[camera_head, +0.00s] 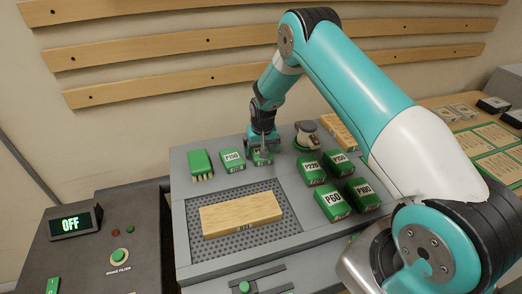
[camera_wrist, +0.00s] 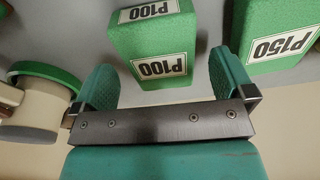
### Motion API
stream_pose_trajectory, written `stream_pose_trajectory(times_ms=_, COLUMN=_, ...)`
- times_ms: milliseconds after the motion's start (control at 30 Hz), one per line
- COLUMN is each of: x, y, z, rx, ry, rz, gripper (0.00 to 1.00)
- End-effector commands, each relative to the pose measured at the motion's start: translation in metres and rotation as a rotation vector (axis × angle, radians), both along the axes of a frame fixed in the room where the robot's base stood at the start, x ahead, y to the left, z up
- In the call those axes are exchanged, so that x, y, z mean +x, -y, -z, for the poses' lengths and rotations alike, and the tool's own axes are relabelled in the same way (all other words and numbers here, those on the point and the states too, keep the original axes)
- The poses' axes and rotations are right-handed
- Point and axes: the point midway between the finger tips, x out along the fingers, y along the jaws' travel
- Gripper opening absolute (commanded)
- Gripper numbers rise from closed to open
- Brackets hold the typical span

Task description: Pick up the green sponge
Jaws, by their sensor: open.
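Several green sponge-like blocks with white grit labels are in view. The one at my gripper, labelled P100 (camera_wrist: 135,37), stands on the grey bench top; in the head view this green block (camera_head: 262,158) is partly hidden by my gripper (camera_head: 262,143). In the wrist view my gripper (camera_wrist: 159,78) is open, its two teal fingers at either side of the near end of the P100 block, with gaps showing. Nothing is held. A green P150 block (camera_wrist: 283,30) is at the right in the wrist view and left of my gripper in the head view (camera_head: 232,161).
A sander (camera_head: 307,135) stands close right of my gripper. More green blocks, including P220 (camera_head: 311,170) and P60 (camera_head: 332,202), sit further right. A green brush (camera_head: 200,163) is at left. A wooden board (camera_head: 240,214) lies on the perforated panel (camera_head: 183,233).

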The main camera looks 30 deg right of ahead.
Motion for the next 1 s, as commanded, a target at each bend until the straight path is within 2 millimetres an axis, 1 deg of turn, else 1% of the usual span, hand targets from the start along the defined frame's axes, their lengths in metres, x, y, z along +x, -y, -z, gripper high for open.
stream_pose_trajectory(times_ms=100, x=0.002, y=0.001, z=0.012, rx=0.0, ry=-0.001, rz=0.0, gripper=1.0)
stream_pose_trajectory(times_ms=167, x=0.003, y=0.001, z=0.016, rx=0.0, ry=-0.001, rz=0.0, gripper=1.0)
stream_pose_trajectory(times_ms=400, x=0.003, y=0.001, z=0.018, rx=0.0, ry=0.0, rz=0.0, gripper=1.0)
stream_pose_trajectory(times_ms=467, x=0.003, y=0.001, z=0.018, rx=0.0, ry=0.0, rz=0.0, gripper=0.86)
stream_pose_trajectory(times_ms=500, x=0.003, y=0.001, z=0.018, rx=0.0, ry=0.0, rz=0.0, gripper=0.77)
stream_pose_trajectory(times_ms=567, x=0.003, y=0.001, z=0.018, rx=0.0, ry=0.0, rz=0.0, gripper=0.63)
stream_pose_trajectory(times_ms=600, x=0.003, y=0.001, z=0.018, rx=0.0, ry=0.0, rz=0.0, gripper=0.54)
stream_pose_trajectory(times_ms=633, x=0.003, y=0.001, z=0.018, rx=0.0, ry=0.0, rz=0.0, gripper=0.47)
stream_pose_trajectory(times_ms=900, x=0.003, y=0.001, z=0.018, rx=0.0, ry=0.0, rz=0.0, gripper=0.47)
stream_pose_trajectory(times_ms=1000, x=0.003, y=0.001, z=0.015, rx=0.0, ry=0.001, rz=0.0, gripper=0.47)
